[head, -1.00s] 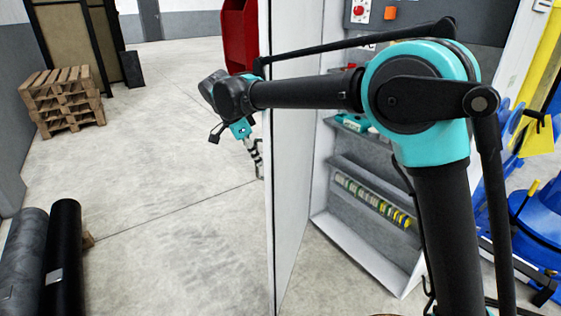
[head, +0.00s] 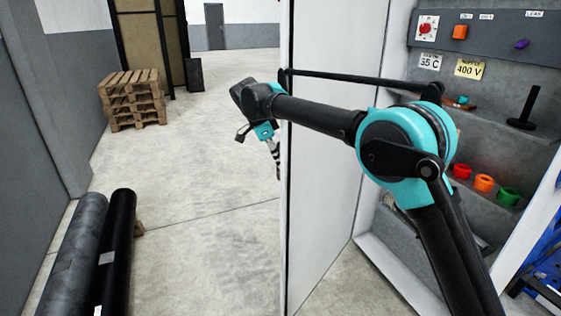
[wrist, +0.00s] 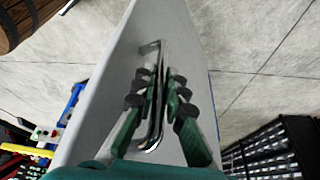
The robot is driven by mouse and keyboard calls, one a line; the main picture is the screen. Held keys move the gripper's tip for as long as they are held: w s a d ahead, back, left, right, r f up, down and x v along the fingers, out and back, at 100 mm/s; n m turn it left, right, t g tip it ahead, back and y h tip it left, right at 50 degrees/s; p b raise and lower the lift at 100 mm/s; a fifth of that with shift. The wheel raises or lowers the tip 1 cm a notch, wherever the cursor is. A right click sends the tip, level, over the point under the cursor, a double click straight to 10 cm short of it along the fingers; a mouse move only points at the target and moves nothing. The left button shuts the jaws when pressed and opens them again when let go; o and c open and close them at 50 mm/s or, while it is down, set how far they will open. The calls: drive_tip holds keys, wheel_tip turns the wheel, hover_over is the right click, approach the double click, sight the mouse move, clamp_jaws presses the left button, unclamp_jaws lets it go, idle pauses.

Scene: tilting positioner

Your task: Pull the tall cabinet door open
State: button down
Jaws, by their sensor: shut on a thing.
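The tall white cabinet door (head: 325,190) stands wide open in the head view, its free edge toward the left. The cabinet's shelved inside (head: 470,140) shows to its right. My gripper (wrist: 158,92) is on the door's outer face, its green fingers closed around the metal bar handle (wrist: 153,134). In the head view the gripper (head: 275,160) shows just left of the door edge, and its fingertips are partly hidden. The handle is hidden there by the door.
Inside the cabinet are a red knob (head: 425,28), labels and several coloured rings. A pallet stack (head: 133,100) stands farther back. The floor (head: 200,205) left of the door is clear.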

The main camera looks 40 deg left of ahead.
drive_tip(key=shift+w, duration=0.1)
drive_tip(key=c, duration=1.6)
unclamp_jaws()
drive_tip(key=shift+o, duration=0.2)
drive_tip(key=v, duration=1.2)
